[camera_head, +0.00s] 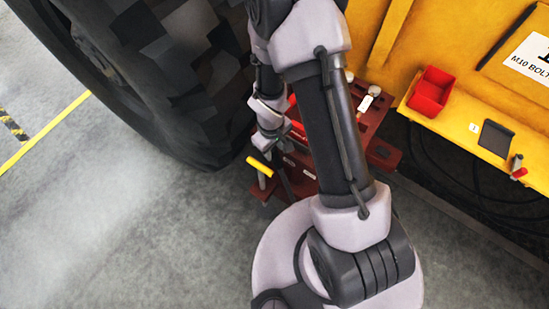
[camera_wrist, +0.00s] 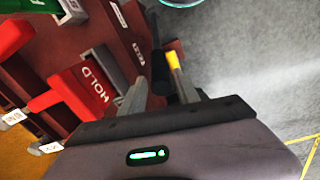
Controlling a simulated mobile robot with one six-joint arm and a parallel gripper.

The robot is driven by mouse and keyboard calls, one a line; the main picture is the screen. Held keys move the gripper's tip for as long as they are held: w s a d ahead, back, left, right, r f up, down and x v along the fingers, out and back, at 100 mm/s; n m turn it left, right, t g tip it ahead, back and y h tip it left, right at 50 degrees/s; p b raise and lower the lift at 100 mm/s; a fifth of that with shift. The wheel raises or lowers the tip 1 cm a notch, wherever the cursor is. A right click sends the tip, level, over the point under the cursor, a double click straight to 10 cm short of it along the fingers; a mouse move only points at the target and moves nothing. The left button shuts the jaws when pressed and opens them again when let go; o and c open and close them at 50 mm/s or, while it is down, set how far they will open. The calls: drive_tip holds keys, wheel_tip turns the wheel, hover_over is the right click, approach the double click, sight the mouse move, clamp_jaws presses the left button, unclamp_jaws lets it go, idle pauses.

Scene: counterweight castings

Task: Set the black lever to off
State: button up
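A dark red stand (camera_head: 300,172) carries several levers and labels beside the big tyre. In the wrist view, the black lever (camera_wrist: 159,72) has a thick dark grip that shows between the two fingers of my gripper (camera_wrist: 158,92). The fingers are apart, and I cannot tell whether either touches the lever. A yellow-tipped lever (camera_wrist: 173,62) is close beside it, near the right finger. It also shows in the head view (camera_head: 259,167). My gripper (camera_head: 271,146) is above the stand there, partly hidden by my arm. No "off" label is readable.
A red block marked HOLD (camera_wrist: 88,92) sits left of the fingers, with a red handle (camera_wrist: 14,36) beyond. A TEST label (camera_wrist: 138,53) is on the stand. The tyre (camera_head: 165,85) stands left; a yellow shelf with a red bin (camera_head: 431,92) is right. Grey floor is clear lower left.

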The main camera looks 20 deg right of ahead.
sight(275, 157)
wheel_tip(275, 157, down, 6)
drive_tip(key=b, duration=0.3)
drive_tip(key=shift+w+d, duration=0.1)
drive_tip(key=shift+d, duration=0.05)
drive_tip(key=shift+r, duration=0.1)
clamp_jaws()
idle(1.1)
